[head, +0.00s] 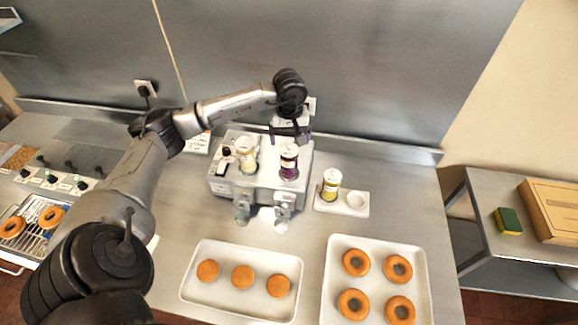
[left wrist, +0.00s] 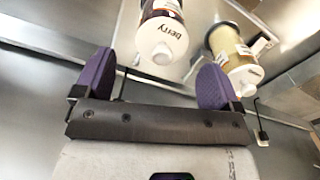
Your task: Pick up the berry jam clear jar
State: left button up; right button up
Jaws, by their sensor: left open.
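The berry jam clear jar (head: 289,170) is dark purple with a white lid and stands on top of the grey machine. In the left wrist view its white end marked "berry" (left wrist: 162,40) lies ahead of the gap between my fingers. My left gripper (head: 289,137) is open, just above and behind the jar in the head view. Its two purple fingers (left wrist: 155,80) are spread wide with nothing between them. My right gripper is in neither view.
A pale yellow jar (head: 246,158) stands left of the berry jar on the machine (head: 262,181); it is also close in the left wrist view (left wrist: 232,48). Another yellow jar (head: 331,184) stands on a small white tray to the right. Trays of buns and doughnuts lie in front.

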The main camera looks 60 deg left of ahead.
aim_at(289, 144)
pick_arm(q)
notch_tip(289, 144, down, 4)
jog(key=shift+s+r+p, duration=0.1)
jog(key=shift+s+p, duration=0.05)
jog(key=shift+p, duration=0.55)
jog(key=shift+f, duration=0.7)
jog(key=c, duration=1.6)
jog(key=shift+o, duration=0.2)
jog(key=shift+r, duration=0.1)
